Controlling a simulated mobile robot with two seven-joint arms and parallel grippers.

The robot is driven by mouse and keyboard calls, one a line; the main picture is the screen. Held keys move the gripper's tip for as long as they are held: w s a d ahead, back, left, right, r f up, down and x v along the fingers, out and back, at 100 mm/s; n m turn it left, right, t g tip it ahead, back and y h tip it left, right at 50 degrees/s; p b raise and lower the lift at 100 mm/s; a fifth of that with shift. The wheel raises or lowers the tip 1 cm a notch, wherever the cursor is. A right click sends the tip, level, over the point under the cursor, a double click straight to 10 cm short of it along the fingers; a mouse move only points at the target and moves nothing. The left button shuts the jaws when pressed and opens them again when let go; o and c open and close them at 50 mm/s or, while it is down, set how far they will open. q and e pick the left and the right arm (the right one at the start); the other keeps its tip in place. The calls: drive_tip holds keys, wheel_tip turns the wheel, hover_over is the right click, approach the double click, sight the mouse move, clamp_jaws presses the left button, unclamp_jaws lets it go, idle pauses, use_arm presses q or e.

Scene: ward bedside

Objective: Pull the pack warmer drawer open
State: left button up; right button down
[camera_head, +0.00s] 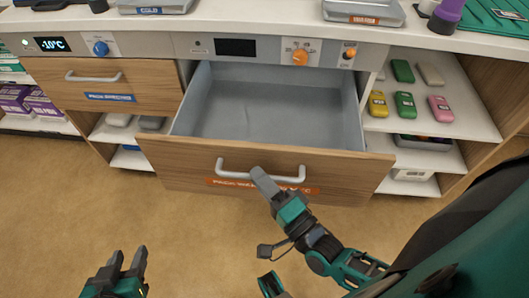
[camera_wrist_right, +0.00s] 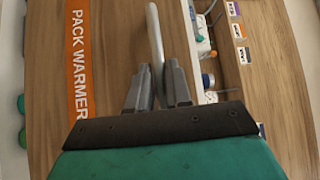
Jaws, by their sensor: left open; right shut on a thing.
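The pack warmer drawer (camera_head: 165,165) has a wooden front and stands pulled well out of the cabinet. Its grey inside (camera_head: 270,110) is visible and empty. Its white bar handle (camera_head: 232,175) shows in the right wrist view too (camera_wrist_right: 154,35). My right gripper (camera_head: 262,178) is shut on the handle, with its fingers either side of the bar in the right wrist view (camera_wrist_right: 160,85). The orange label (camera_wrist_right: 78,60) reads PACK WARMER; my gripper hides part of it in the head view. My left gripper (camera_head: 128,262) is open and empty, low at the left, away from the drawer.
The pack freezer drawer (camera_head: 140,85) at left is closed. A control panel (camera_head: 255,48) runs above the drawers. Shelves at right hold several coloured packs (camera_head: 405,105). Trays (camera_head: 362,12) stand on the counter. The floor (camera_head: 60,200) in front is clear.

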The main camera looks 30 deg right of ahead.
drive_tip(key=shift+s+a, duration=0.5)
drive_tip(key=shift+s, duration=0.25)
drive_tip(key=c, duration=1.1)
unclamp_jaws()
drive_tip(key=shift+s, duration=0.1)
drive_tip(key=v, duration=0.7)
drive_tip(key=shift+s, duration=0.2)
drive_tip(key=shift+a, duration=0.1)
